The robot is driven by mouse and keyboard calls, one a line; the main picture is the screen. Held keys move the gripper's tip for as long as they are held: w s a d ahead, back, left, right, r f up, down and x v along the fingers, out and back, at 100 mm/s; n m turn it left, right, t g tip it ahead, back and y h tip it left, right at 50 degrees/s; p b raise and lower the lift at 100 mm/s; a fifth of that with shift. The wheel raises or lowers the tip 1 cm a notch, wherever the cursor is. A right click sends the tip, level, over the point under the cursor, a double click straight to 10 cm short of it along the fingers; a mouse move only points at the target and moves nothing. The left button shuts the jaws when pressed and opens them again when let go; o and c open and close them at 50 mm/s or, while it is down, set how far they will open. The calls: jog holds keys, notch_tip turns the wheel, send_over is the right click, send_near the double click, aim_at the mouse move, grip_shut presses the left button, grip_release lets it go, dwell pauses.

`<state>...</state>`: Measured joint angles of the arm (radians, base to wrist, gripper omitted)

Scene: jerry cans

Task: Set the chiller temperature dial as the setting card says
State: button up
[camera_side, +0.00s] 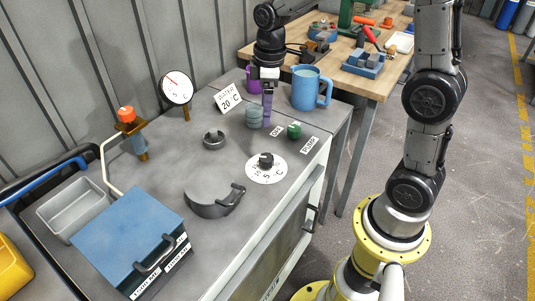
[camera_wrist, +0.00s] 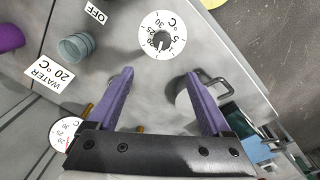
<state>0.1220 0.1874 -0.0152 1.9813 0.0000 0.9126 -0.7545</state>
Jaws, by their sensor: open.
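The chiller dial is a white numbered disc (camera_side: 254,174) with a black knob (camera_side: 266,160) on the grey worktop. In the wrist view the disc (camera_wrist: 149,29) and its knob (camera_wrist: 162,40) lie beyond my fingertips, with a white pointer line on the knob near the 15–20 side; the exact reading is too small to tell. The setting card (camera_side: 228,98) reads "WATER 20 °C" and shows again in the wrist view (camera_wrist: 50,72). My gripper (camera_wrist: 159,73) has purple fingers spread open and empty. In the side view my gripper (camera_side: 267,110) is above the worktop, behind the dial and apart from it.

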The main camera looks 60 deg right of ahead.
aim_at(267, 158)
jog(key=shift+g, duration=0.4)
jog(key=f, duration=1.6)
jog(key=shift+d+f, duration=0.35)
jog(key=shift+c, duration=0.3)
grip_shut()
jog(key=shift+m, duration=0.5)
jog(key=m, duration=0.3)
jog(key=shift+m, duration=0.4)
jog(key=m, duration=0.5)
jog(key=shift+a, duration=0.15)
jog(key=shift+r, duration=0.1)
